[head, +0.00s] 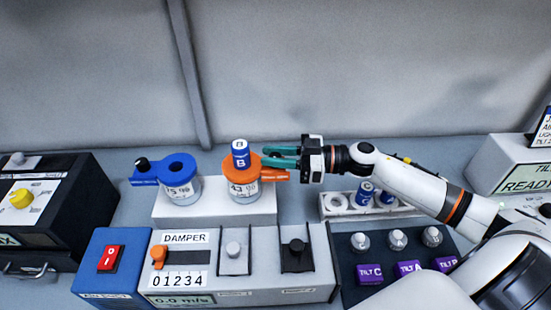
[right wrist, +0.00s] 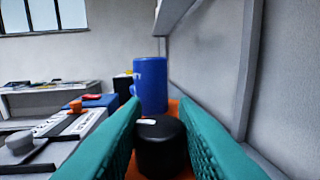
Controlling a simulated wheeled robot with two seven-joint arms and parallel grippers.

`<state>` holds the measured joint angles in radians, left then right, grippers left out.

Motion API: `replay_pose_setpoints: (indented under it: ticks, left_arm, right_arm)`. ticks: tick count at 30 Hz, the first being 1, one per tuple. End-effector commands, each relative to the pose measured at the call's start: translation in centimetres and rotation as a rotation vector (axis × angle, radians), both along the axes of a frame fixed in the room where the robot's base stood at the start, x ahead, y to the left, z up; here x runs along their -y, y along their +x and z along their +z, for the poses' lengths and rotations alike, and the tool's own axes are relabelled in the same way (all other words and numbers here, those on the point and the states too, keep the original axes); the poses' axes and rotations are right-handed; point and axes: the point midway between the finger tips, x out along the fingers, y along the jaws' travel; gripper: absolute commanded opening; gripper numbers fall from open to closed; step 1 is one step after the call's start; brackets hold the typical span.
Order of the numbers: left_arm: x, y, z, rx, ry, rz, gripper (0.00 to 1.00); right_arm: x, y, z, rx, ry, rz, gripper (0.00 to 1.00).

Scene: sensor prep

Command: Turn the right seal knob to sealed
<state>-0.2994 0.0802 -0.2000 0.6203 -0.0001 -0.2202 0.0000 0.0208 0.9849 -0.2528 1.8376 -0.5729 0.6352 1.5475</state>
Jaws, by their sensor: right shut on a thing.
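The right seal unit is an orange ring housing (head: 256,161) on a clear jar (head: 242,187) labelled 43, with a blue cartridge (head: 240,155) marked B upright in it. The cartridge also shows in the right wrist view (right wrist: 150,85). The right seal knob (right wrist: 162,150) is black with a white mark on top; in the head view it is hidden by my gripper. My right gripper (head: 284,157) comes from the right. Its teal fingers are shut on the knob, one on each side. My left gripper is not in view.
A blue seal unit (head: 178,166) with a black knob (head: 142,164) stands left on the same white block (head: 215,208). In front is a damper panel (head: 184,238). A white rack (head: 336,203) with blue cartridges lies below my right arm. A grey wall (right wrist: 210,70) stands close behind.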

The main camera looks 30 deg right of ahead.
Motion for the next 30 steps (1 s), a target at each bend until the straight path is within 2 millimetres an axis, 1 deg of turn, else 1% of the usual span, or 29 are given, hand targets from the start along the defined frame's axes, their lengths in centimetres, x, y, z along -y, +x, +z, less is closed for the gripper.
replay_pose_setpoints:
  ticks: [3, 11, 21, 30]
  left_arm:
    - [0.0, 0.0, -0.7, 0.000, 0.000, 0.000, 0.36]
    - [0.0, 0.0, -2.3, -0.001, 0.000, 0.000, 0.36]
    - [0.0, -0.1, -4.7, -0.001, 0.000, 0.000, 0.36]
    - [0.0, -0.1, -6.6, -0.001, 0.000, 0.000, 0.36]
  right_arm:
    - [0.2, 0.3, 0.0, 0.006, -0.004, 0.108, 0.03]
    - [0.1, 0.3, -0.1, 0.005, -0.002, 0.355, 0.03]
    - [0.0, 0.3, -0.2, 0.006, -0.002, 0.677, 0.03]
    - [-0.1, 0.2, -0.2, 0.003, -0.003, 0.923, 0.03]
